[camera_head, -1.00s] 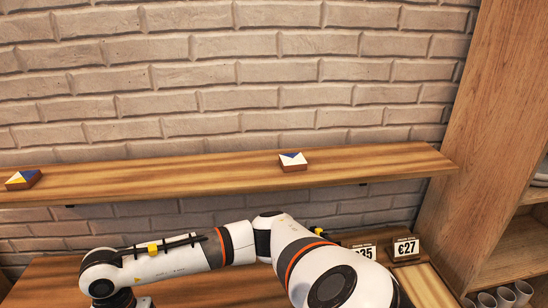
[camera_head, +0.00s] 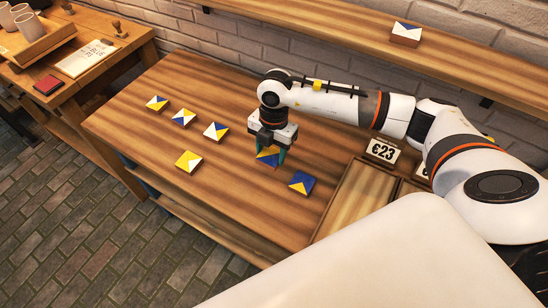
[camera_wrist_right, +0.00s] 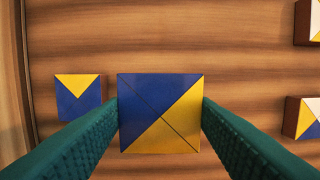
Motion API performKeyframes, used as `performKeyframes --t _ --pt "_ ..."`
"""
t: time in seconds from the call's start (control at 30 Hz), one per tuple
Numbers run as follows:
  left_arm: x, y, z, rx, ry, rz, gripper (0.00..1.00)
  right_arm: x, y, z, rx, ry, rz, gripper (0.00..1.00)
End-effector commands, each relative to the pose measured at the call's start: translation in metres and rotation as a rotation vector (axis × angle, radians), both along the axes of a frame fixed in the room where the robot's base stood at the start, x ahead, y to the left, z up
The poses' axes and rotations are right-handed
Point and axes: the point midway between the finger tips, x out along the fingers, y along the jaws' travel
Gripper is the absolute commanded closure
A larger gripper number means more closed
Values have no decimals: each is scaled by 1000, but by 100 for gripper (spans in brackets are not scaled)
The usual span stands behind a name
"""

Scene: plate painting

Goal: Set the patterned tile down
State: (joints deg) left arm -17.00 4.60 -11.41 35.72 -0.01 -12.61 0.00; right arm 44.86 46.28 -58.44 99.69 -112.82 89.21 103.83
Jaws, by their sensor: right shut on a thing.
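My right gripper (camera_head: 268,146) points down over the wooden table and is shut on a patterned tile (camera_head: 267,157). In the right wrist view the tile (camera_wrist_right: 147,105) is blue with a yellow triangle, gripped between two green fingers. It looks much larger there than the neighbouring tile, so it appears held above the tabletop. The exact gap cannot be told. A blue tile with a yellow triangle (camera_head: 301,182) lies on the table to its right in the head view; it also shows left in the wrist view (camera_wrist_right: 78,98). My left gripper is not in view.
Several tiles lie to the left on the table (camera_head: 240,200), including a blue-and-white one (camera_head: 215,131) and a mostly yellow one (camera_head: 188,161). The wall shelf (camera_head: 460,40) holds one tile (camera_head: 405,33).

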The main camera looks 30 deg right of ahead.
Motion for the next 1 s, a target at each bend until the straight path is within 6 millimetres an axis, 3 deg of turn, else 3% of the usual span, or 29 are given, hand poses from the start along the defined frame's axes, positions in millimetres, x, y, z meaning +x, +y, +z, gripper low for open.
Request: performKeyframes --t 0.43,0.8,0.83,0.93,1.0 --pt "-1 2 8 2 2 0 26 0 0 -49 0 2 -2 73" --pt "-4 1 5 1 6 -1 26 0 0 -57 -1 -1 0 73" --pt "-4 1 5 2 7 -1 26 0 0 -57 -1 -1 0 46" --pt "-5 1 6 2 8 -1 26 0 0 -56 -1 -1 0 30" --pt "-5 1 6 2 8 -1 26 0 0 -56 -1 -1 0 26"
